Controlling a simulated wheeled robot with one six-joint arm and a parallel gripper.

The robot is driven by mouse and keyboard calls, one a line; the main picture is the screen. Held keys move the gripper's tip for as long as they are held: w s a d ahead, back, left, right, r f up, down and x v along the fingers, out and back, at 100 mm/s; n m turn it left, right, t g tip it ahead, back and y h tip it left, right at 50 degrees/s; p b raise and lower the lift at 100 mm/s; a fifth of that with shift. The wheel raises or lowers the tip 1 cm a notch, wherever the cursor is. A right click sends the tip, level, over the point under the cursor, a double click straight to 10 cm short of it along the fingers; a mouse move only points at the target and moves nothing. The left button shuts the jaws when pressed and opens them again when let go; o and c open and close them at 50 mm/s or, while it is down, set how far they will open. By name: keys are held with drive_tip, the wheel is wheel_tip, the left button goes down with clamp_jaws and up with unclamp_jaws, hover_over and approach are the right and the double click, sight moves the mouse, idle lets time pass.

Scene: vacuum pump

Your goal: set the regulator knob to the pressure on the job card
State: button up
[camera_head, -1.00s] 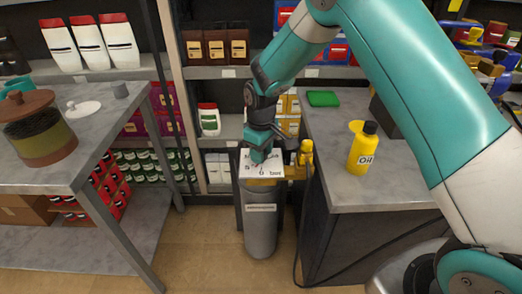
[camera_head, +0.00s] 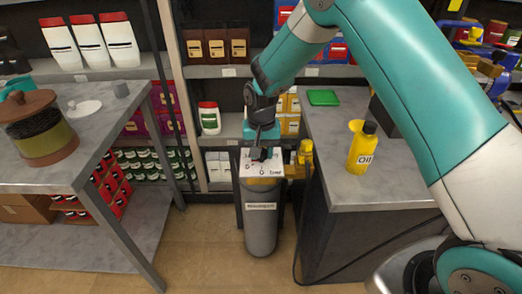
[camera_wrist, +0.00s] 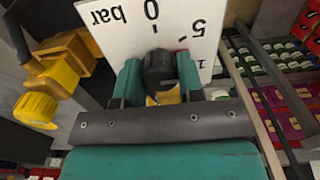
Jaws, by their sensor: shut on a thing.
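The regulator knob (camera_wrist: 160,70) is dark and stands between the two teal fingers of my gripper (camera_wrist: 160,82) in the wrist view. My gripper is shut on it; it also shows in the head view (camera_head: 262,138). Behind the knob is a white dial plate (camera_wrist: 103,20) with "0", "5" and "bar", upside down in the wrist view. The plate (camera_head: 247,170) tops a grey cylinder (camera_head: 261,228) in the head view. I cannot tell which value the knob points to. I cannot make out a job card.
A yellow fitting (camera_head: 304,153) sits right of the dial, beside the grey-topped bench (camera_head: 385,192). A yellow oil bottle (camera_head: 362,150) and a green item (camera_head: 323,98) are on that bench. Another table (camera_head: 105,125) stands at left, with shelves behind. A dark cable hangs by the bench.

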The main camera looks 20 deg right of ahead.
drive_tip(key=m, duration=0.5)
drive_tip(key=shift+w+r+m, duration=0.1)
drive_tip(key=shift+m, duration=0.3)
idle(0.4)
drive_tip(key=o, duration=0.9)
wheel_tip(320, 180, up, 17)
drive_tip(key=shift+r+b, duration=0.2)
drive_tip(key=shift+b, duration=0.4)
